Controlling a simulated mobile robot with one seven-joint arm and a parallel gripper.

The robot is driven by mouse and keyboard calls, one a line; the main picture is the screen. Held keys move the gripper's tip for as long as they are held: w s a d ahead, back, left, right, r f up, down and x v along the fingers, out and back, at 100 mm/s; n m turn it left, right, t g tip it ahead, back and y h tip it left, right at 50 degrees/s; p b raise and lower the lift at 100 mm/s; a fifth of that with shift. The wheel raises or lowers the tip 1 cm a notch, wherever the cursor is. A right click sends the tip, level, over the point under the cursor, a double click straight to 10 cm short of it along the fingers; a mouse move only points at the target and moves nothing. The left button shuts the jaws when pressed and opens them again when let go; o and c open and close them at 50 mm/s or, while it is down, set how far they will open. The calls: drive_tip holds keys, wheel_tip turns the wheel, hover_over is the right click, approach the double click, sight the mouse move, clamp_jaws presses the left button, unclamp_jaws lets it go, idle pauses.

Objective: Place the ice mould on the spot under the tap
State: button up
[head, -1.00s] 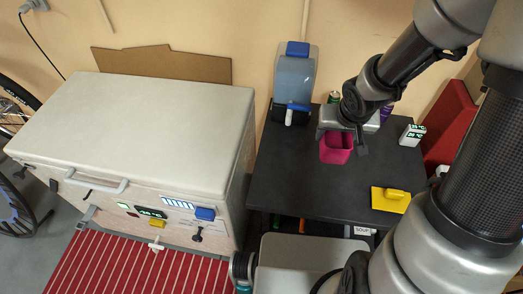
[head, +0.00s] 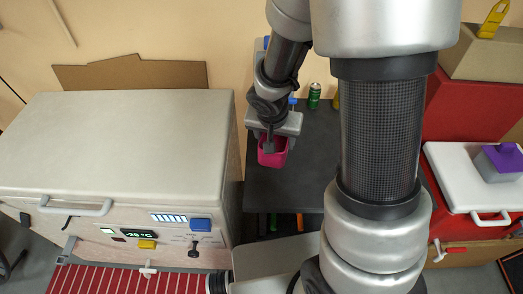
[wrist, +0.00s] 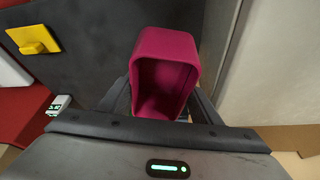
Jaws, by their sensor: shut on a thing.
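The ice mould looks to be the magenta, open-topped cup (head: 272,157). My gripper (head: 270,137) is shut on it and holds it over the left part of the black table (head: 310,165). In the wrist view the mould (wrist: 165,62) sits between my fingers, its hollow inside visible and empty. The dispenser with the tap stands at the back left of the table, mostly hidden behind my arm. Only blue bits show, such as the tap part (head: 292,101). The spot under the tap is hidden. I cannot tell the mould's exact height.
A large pale chest (head: 120,150) stands close to the table's left side. A green can (head: 314,96) stands at the back of the table. A red-and-white cooler (head: 470,180) is at the right.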

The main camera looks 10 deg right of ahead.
drive_tip(key=f+m+g+h+b, duration=0.1)
drive_tip(key=f+m+b, duration=0.3)
drive_tip(key=a+f+m+g+b, duration=0.1)
drive_tip(key=f+m+b, duration=0.3)
drive_tip(key=f+b, duration=0.1)
drive_tip(key=s+a+f+m+g+h+b, duration=0.1)
drive_tip(key=f+m+b, duration=0.3)
drive_tip(key=f+m, duration=0.1)
drive_tip(key=shift+a+g+h+b, duration=0.1)
drive_tip(key=shift+g+h+b, duration=0.2)
drive_tip(key=shift+g, duration=0.1)
drive_tip(key=shift+s+a+f+m+g+b, duration=0.15)
drive_tip(key=shift+a+f+m+g+b, duration=0.15)
drive_tip(key=shift+f+m+b, duration=0.35)
drive_tip(key=shift+r+m, duration=0.15)
drive_tip(key=shift+m, duration=0.3)
drive_tip(key=w+d, duration=0.1)
drive_tip(key=w, duration=0.8)
drive_tip(key=w+d+b, duration=0.1)
drive_tip(key=w, duration=0.4)
drive_tip(key=shift+d, duration=0.35)
drive_tip(key=w, duration=0.3)
drive_tip(key=shift+w+d, duration=0.35)
drive_tip(key=shift+w, duration=0.05)
drive_tip(key=shift+s+f+b, duration=0.15)
drive_tip(key=shift+f+b, duration=0.25)
drive_tip(key=shift+f, duration=0.25)
drive_tip(key=shift+f, duration=0.1)
